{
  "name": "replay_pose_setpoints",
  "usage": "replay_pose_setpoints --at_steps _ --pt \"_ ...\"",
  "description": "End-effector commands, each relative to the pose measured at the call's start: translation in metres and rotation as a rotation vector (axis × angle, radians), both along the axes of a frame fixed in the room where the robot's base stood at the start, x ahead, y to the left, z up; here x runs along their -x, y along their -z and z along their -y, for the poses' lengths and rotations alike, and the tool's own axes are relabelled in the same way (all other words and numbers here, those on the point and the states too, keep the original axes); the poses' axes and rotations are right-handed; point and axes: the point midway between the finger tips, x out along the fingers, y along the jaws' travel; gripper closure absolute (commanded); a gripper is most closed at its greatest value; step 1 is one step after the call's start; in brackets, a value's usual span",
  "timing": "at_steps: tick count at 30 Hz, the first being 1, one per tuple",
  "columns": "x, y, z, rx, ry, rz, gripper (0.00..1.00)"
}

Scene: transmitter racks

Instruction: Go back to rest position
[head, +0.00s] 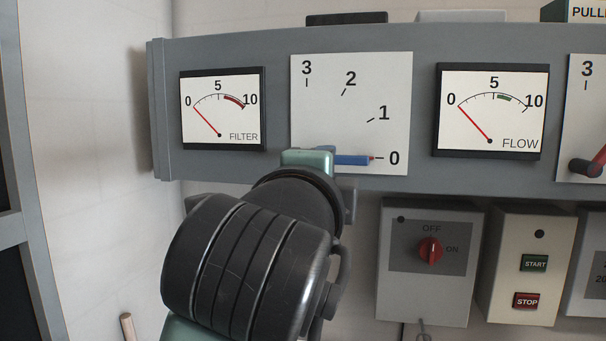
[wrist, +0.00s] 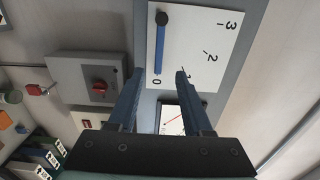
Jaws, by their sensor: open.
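My gripper (wrist: 159,73) is open in the wrist view, with its two dark blue fingers pointing at the panel. A blue lever (wrist: 160,45) runs from a black pivot knob to the 0 mark on a white dial plate. Its end shows between my fingertips, with gaps on both sides; I cannot tell the depth between them. In the head view the lever (head: 350,160) points right at 0, and my arm hides its pivot end. My fingers are mostly hidden there behind my arm, which stands in front of the white dial plate (head: 330,120).
A FILTER gauge (head: 221,110) and a FLOW gauge (head: 490,112) both read near 0. Below are an OFF/ON switch box (head: 425,290) with a red knob and a START/STOP box (head: 530,275). Another dial plate (head: 595,75) is at the right edge. Bare wall (head: 95,150) lies left.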

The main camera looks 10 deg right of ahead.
Motion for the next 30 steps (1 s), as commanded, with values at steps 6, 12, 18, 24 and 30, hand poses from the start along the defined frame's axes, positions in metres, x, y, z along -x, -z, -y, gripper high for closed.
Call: replay_pose_setpoints --at_steps 6,12,18,24,30 --pt "-0.001 0.0 0.002 0.0 0.001 -0.001 0.5" --pt "0.0 0.0 0.002 0.008 0.002 0.002 0.5" --pt "0.022 -0.025 0.004 0.335 0.033 0.077 0.5" --pt "0.076 -0.062 -0.02 0.947 0.142 0.215 0.5" --pt "0.131 -0.076 -0.054 1.374 0.293 0.33 0.5"
